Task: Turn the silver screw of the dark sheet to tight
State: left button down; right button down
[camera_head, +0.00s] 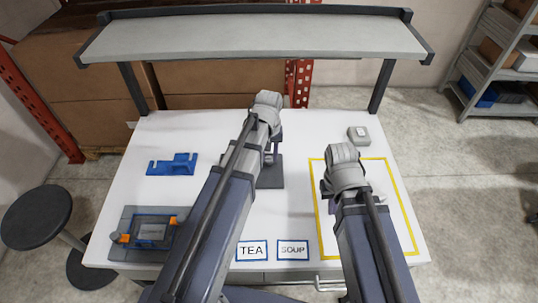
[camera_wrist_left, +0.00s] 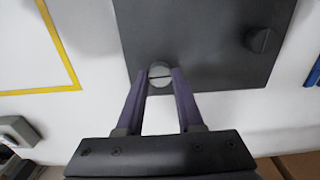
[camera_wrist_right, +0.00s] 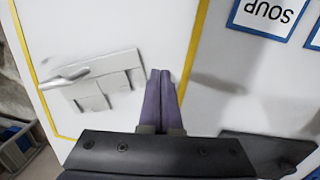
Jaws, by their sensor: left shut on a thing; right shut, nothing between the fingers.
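The dark sheet (camera_wrist_left: 215,65) lies flat on the white table; in the head view (camera_head: 272,178) it is partly hidden behind my left arm. The round silver screw (camera_wrist_left: 159,83) sits near one edge of the sheet, its slot running nearly level across the left wrist view. My left gripper (camera_wrist_left: 160,73) is shut on the silver screw, one finger on each side. A dark slotted screw (camera_wrist_left: 262,40) is on the same sheet, apart from my fingers. My right gripper (camera_wrist_right: 160,74) is shut and empty, above the table by the yellow outline.
A light grey piece with a handle (camera_wrist_right: 105,84) lies inside the yellow outline (camera_wrist_right: 196,40). A blue holder (camera_head: 172,165), a grey tray with orange clips (camera_head: 128,215) and a small grey box (camera_head: 358,136) stand on the table. TEA (camera_head: 252,251) and SOUP (camera_head: 293,250) labels lie in front.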

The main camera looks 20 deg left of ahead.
aim_at(269, 158)
pick_arm(q)
jog(key=m, duration=0.4)
jog(key=shift+m, duration=0.4)
jog(key=m, duration=0.9)
jog(key=shift+m, duration=2.1)
jog(key=c, duration=0.5)
grip_release()
jog(key=shift+r, duration=0.1)
notch_tip(269, 158, up, 12)
jog(key=p, duration=1.2)
pick_arm(e)
notch_tip(269, 158, up, 12)
